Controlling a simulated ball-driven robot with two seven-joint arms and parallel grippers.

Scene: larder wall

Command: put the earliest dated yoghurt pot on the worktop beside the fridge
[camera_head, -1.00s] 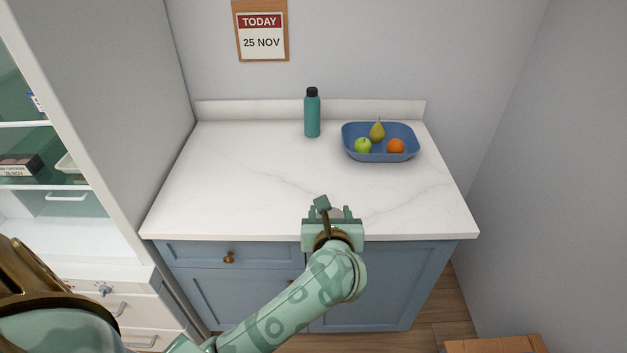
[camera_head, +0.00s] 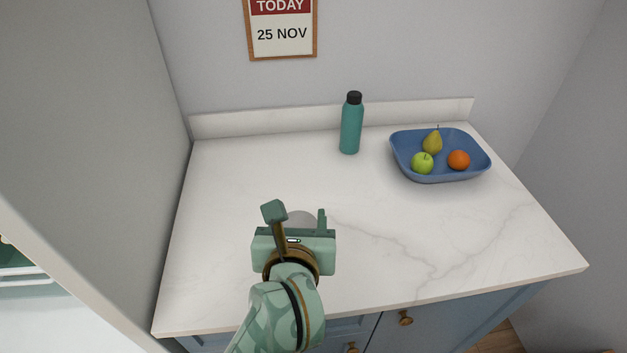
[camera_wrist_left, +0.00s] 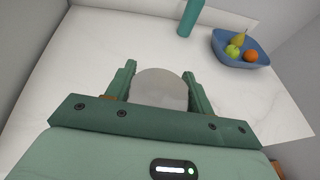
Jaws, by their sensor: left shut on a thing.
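My left gripper (camera_head: 295,218) is over the front left part of the white marbled worktop (camera_head: 240,170). It is shut on a round, pale grey-white pot (camera_head: 301,217), mostly hidden by the gripper in the head view. In the left wrist view the pot's round pale top (camera_wrist_left: 160,88) sits between the two green fingers (camera_wrist_left: 158,88). No date on the pot can be read. I cannot tell whether the pot touches the worktop. The fridge (camera_head: 80,130) stands at the left; its side wall borders the worktop. My right gripper is not in view.
A teal bottle (camera_head: 351,128) stands near the back. A blue bowl (camera_head: 440,176) at the back right holds a green apple, a pear and an orange. A calendar (camera_head: 282,32) on the wall reads 25 NOV. The worktop's left and middle are clear.

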